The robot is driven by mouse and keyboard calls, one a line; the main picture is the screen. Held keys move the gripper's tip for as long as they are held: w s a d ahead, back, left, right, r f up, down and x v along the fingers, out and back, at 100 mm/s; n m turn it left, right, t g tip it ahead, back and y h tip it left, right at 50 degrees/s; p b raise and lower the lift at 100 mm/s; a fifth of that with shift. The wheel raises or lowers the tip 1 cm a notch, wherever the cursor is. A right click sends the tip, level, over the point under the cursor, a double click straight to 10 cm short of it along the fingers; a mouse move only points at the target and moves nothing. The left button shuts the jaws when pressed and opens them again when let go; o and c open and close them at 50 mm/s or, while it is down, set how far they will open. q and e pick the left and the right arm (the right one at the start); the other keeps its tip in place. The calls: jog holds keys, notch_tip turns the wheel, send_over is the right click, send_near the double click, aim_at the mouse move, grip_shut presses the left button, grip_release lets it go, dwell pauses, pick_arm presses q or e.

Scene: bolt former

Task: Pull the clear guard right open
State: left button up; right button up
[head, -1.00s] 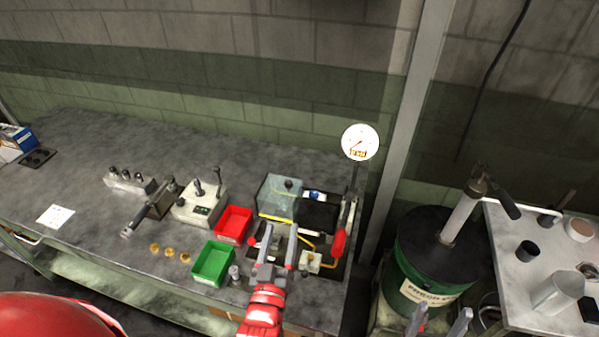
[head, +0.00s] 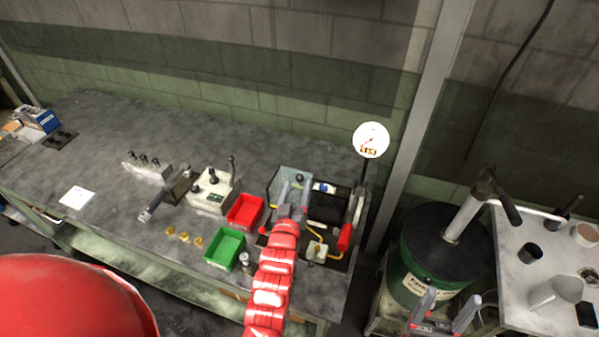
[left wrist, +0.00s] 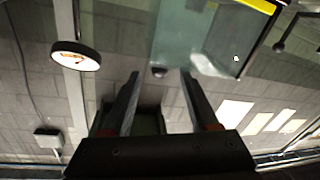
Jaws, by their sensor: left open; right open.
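The clear guard (head: 284,174) stands at the back of the bench machine, a see-through panel with a dark knob (head: 299,178) near its top. In the left wrist view the guard (left wrist: 195,45) is a pale green pane with a yellow edge. My left gripper (head: 291,190) is open in front of the guard, partly covering it. In the left wrist view the knob (left wrist: 159,72) shows between the open fingertips; I cannot tell whether it is level with them or beyond. My right gripper (head: 443,305) is open and empty, low at the right by the green drum.
A round gauge (head: 370,139) and a red-handled lever (head: 345,236) stand right of the guard. A red bin (head: 245,211) and a green bin (head: 225,248) sit to its left. A green drum (head: 425,287) stands right of the bench.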

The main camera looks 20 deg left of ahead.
aim_at(299, 181)
pick_arm(q)
jog(key=shift+w+a+p, duration=0.15)
jog(key=shift+w+p, duration=0.15)
jog(key=shift+w, duration=0.75)
jog(key=shift+w+a+p, duration=0.1)
jog(key=shift+w+p, duration=0.2)
jog(key=shift+w, duration=0.7)
grip_shut()
